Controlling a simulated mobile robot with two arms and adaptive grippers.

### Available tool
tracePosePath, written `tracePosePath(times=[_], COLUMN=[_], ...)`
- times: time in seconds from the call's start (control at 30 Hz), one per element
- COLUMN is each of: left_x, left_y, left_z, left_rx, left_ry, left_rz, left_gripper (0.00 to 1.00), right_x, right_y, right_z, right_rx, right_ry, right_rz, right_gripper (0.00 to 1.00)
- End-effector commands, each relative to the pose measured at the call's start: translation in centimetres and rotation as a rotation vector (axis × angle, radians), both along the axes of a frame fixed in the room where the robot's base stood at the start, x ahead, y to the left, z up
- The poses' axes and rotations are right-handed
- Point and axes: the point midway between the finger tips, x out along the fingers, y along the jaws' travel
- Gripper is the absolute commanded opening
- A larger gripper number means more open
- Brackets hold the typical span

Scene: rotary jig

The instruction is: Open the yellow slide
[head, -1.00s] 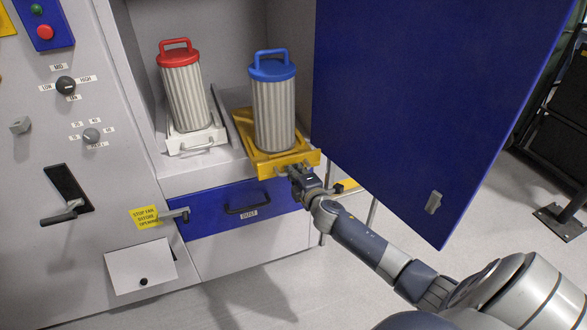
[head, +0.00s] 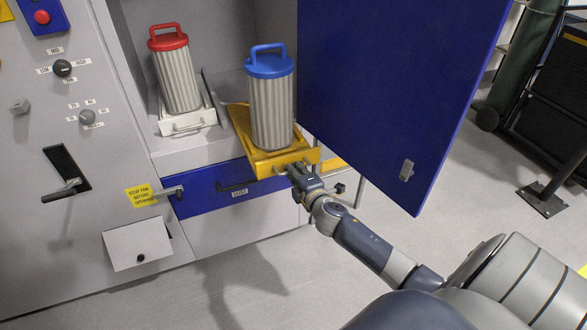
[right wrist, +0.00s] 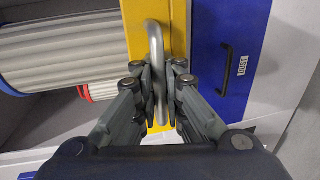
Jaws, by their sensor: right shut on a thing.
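The yellow slide (head: 253,158) carries a pleated filter with a blue cap and handle (head: 271,100). It sticks out of the cabinet past the front edge. My right gripper (head: 296,170) is at the slide's front. In the right wrist view the fingers (right wrist: 158,90) are closed around the slide's grey bar handle (right wrist: 155,45). The slide's front face (right wrist: 178,25) is yellow there. My left gripper is not in view.
A white slide (head: 188,122) with a red-capped filter (head: 176,70) stands to the left. The blue cabinet door (head: 395,90) hangs open at the right. A blue drawer (head: 215,188) lies below the slides. Grey floor is clear in front.

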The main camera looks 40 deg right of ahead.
Motion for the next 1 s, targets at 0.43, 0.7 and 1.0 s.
tracePosePath(times=[0.43,0.7,1.0], left_x=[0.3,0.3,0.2], left_y=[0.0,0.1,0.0], left_z=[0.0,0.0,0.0], left_rx=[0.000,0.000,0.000], left_ry=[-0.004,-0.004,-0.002], left_rz=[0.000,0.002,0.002], left_gripper=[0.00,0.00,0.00], right_x=[0.0,0.0,-2.5], right_y=[-0.1,0.0,0.6], right_z=[0.2,0.1,0.4], right_rx=[-0.002,0.000,0.000], right_ry=[-0.003,-0.001,0.000], right_rz=[-0.001,0.000,0.002], right_gripper=[0.29,0.29,0.29])
